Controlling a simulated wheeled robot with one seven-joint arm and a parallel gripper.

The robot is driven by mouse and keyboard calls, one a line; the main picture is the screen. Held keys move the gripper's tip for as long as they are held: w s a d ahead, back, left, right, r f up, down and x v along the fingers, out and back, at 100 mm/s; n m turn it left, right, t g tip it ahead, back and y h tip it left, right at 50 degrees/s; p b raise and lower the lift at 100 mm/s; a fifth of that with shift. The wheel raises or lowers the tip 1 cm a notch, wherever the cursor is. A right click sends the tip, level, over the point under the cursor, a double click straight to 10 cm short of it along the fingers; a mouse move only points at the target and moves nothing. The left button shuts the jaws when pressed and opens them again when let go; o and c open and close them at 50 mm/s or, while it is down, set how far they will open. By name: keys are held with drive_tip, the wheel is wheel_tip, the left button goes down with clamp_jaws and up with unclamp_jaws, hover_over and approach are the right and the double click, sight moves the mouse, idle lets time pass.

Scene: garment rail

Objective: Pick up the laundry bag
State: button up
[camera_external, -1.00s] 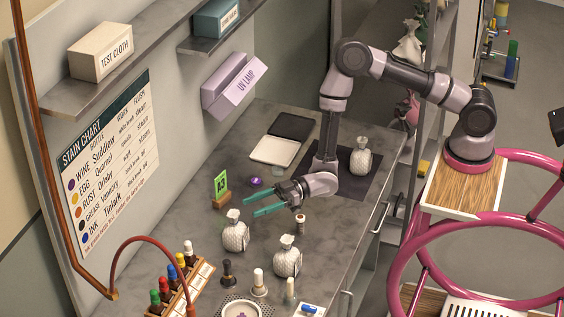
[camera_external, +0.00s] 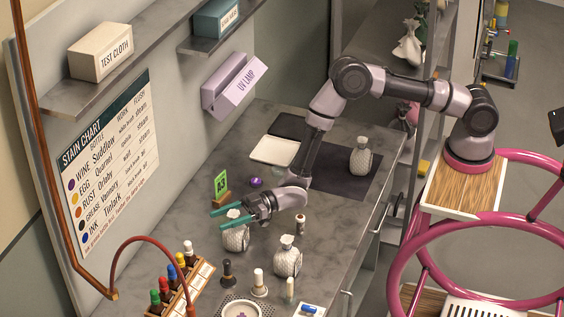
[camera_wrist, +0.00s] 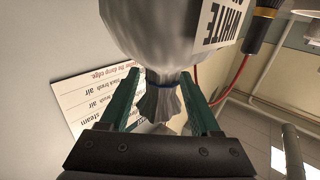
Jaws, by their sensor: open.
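A pale, patterned laundry bag (camera_external: 236,241) with a tied neck stands on the grey table. My gripper (camera_external: 217,220), with green fingers, is open at the top of this bag. In the wrist view the bag (camera_wrist: 165,35) fills the top, with a label reading WHITE and a blue tie at its neck. The neck is between the two open fingers of my gripper (camera_wrist: 160,80), with gaps at the sides. Two similar bags stand on the table, one in front to the right (camera_external: 288,261) and one on the dark mat (camera_external: 361,160).
A green sign (camera_external: 221,185) stands just behind the bag. Small bottles (camera_external: 227,272) and a bottle rack (camera_external: 186,286) are in front. A white tray (camera_external: 274,150) lies at the back. The stain chart (camera_external: 108,165) hangs on the left wall.

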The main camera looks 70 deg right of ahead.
clamp_jaws()
drive_tip(key=shift+r, duration=0.1)
idle(1.3)
